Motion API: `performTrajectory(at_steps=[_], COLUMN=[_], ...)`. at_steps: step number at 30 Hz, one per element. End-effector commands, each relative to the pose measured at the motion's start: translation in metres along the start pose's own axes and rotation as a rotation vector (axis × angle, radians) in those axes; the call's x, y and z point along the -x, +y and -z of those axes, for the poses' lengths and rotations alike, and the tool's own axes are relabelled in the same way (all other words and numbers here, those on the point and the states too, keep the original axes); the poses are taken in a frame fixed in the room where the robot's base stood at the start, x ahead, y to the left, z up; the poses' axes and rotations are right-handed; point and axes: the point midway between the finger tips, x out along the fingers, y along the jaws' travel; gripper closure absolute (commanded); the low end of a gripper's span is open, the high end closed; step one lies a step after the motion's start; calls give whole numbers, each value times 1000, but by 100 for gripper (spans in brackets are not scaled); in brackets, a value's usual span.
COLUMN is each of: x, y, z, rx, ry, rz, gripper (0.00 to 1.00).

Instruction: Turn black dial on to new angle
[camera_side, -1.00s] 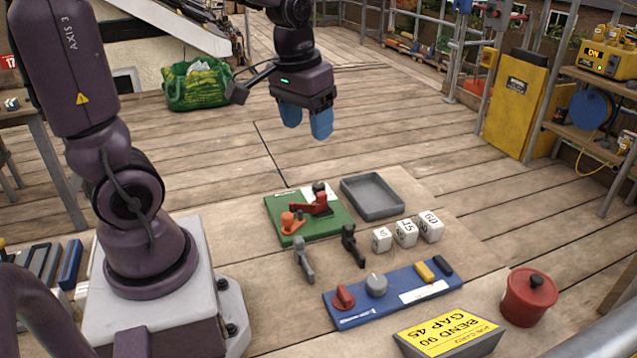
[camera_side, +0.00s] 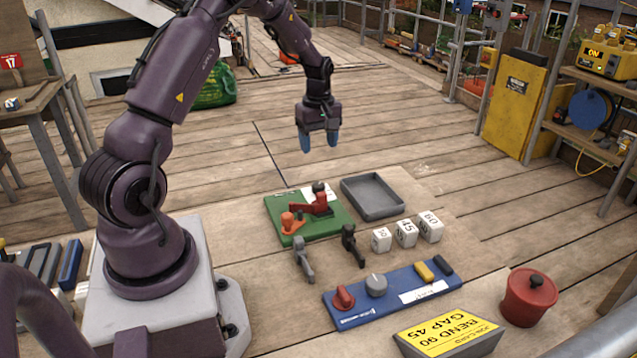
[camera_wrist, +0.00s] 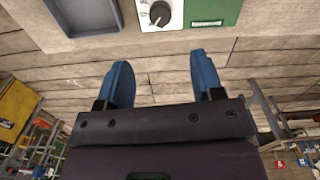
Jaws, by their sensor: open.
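A dark dial knob (camera_wrist: 160,14) sits on a white face at the edge of the green board in the wrist view. In the side view a black knob (camera_side: 319,187) shows at the far side of the green board (camera_side: 338,226), beside a white plate. A red clamp-like part (camera_side: 312,206) partly covers the board, and I cannot read the dial's angle there. My gripper (camera_side: 319,143) is open and empty, pointing down above the deck beyond the board. In the wrist view its blue fingers (camera_wrist: 160,62) are spread apart, clear of the dial.
A grey tray (camera_side: 373,206) lies right of the board. White numbered blocks (camera_side: 405,234), grey and black clamps (camera_side: 349,246) and a blue panel with knobs (camera_side: 350,318) stand nearer. A red pot (camera_side: 530,297) is at front right. The deck behind the board is clear.

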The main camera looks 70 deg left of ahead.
Motion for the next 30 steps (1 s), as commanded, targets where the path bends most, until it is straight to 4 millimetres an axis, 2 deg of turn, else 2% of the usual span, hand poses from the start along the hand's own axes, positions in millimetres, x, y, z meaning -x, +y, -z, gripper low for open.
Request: performTrajectory(at_steps=[9, 15, 21, 30], x=[-66, -100, -115, -117], y=[-2, -1, 0, 0], z=[-1, -1, -1, -1], rx=[-3, -3, -4, -4], ry=[-5, -3, -2, -1], rz=[5, 4, 1, 1], gripper=[39, 39, 39, 39])
